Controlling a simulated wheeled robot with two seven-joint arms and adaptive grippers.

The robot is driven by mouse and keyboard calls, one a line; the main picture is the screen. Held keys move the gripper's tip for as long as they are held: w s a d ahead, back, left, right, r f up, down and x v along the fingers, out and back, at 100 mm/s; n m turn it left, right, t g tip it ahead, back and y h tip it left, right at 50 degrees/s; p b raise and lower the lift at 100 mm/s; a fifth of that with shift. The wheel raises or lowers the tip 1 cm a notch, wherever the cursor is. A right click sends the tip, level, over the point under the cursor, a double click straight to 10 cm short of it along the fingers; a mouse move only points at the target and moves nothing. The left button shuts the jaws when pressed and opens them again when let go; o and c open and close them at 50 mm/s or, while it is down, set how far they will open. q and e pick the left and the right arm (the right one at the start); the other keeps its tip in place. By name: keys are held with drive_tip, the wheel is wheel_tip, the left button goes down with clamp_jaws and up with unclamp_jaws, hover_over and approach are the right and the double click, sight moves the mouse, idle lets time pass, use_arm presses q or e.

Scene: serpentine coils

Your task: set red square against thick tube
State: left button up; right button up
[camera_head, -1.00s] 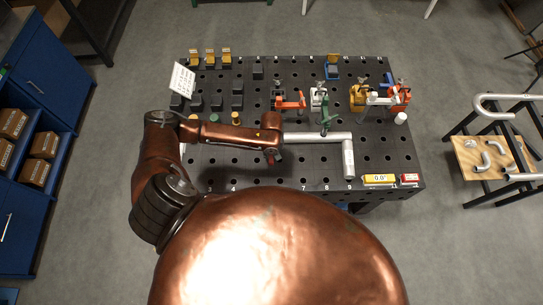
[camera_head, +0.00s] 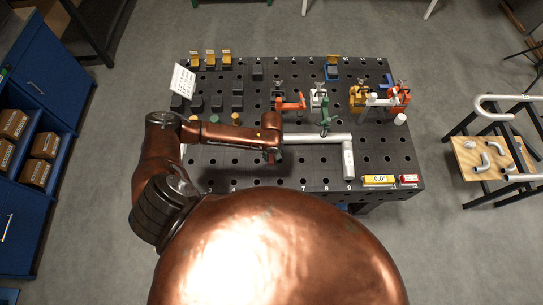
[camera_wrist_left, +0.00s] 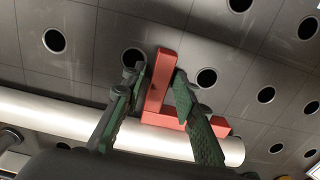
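The red square (camera_wrist_left: 161,85) is an L-shaped piece in the left wrist view. My left gripper (camera_wrist_left: 157,75) has its two green-grey fingers on either side of the square's upright leg, tips close against it, and looks shut on it. The square's other leg lies along the edge of the thick white tube (camera_wrist_left: 60,115); I cannot tell whether they touch. In the head view the tube (camera_head: 318,138) lies on the table with its left end by my left gripper (camera_head: 274,154). My right gripper is not in view.
A second white tube piece (camera_head: 348,160) runs toward the front edge, near a yellow level (camera_head: 379,180) and a red block (camera_head: 409,178). Dark blocks stand at the back left.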

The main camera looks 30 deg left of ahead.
use_arm(q)
drive_tip(key=shift+o, duration=0.9)
drive_tip(key=shift+s, duration=0.1)
drive_tip(key=shift+f, duration=0.1)
wheel_tip(320, 180, up, 12)
drive_tip(key=shift+d, duration=0.1)
